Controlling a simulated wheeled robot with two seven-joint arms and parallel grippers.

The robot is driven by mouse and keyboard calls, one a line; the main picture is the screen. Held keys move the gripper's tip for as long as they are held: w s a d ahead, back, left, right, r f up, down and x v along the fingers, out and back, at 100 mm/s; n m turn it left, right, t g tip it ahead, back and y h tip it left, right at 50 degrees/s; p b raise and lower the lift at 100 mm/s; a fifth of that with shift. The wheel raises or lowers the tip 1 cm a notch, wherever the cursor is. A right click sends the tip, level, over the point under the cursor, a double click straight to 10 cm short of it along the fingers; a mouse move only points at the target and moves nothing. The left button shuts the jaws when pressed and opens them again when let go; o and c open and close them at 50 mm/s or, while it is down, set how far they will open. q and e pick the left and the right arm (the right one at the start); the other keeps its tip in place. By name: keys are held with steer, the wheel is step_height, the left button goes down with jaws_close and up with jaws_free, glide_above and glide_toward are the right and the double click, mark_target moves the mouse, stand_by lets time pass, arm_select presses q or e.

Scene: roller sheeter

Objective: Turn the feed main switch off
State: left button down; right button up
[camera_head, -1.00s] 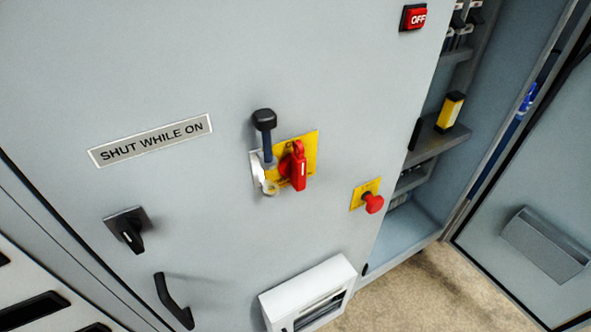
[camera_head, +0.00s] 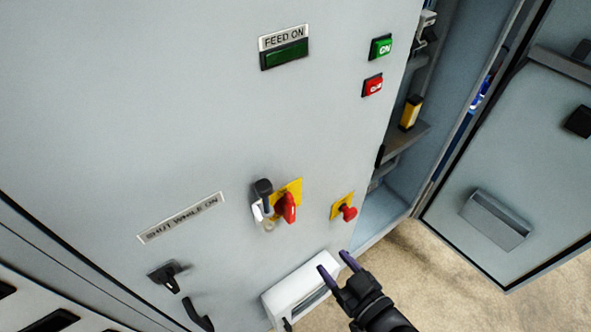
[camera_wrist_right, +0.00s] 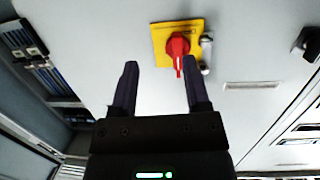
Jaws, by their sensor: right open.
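The feed main switch (camera_head: 287,208) is a red rotary handle on a yellow plate (camera_head: 294,187) on the grey cabinet door. In the right wrist view the red handle (camera_wrist_right: 178,47) sits above and between my fingertips, its white mark pointing down. A black-capped piece (camera_head: 263,187) and a metal hasp (camera_head: 258,211) are just left of the plate in the head view. My right gripper (camera_head: 335,262) is open and empty, below and right of the switch and apart from it. It also shows open in the wrist view (camera_wrist_right: 159,66). My left gripper is not in view.
A red mushroom button (camera_head: 349,213) is right of the switch. A white box (camera_head: 298,288) juts from the door below. Green (camera_head: 381,47) and red (camera_head: 373,86) buttons are higher up. A black door handle (camera_head: 197,315) is lower left. An open compartment is at right.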

steer(key=y, duration=0.2)
glide_toward(293, 211)
steer(key=shift+n+t, duration=0.4)
steer(key=x, duration=0.9)
steer(key=shift+a+f, duration=0.2)
steer(key=shift+f, duration=0.05)
jaws_close()
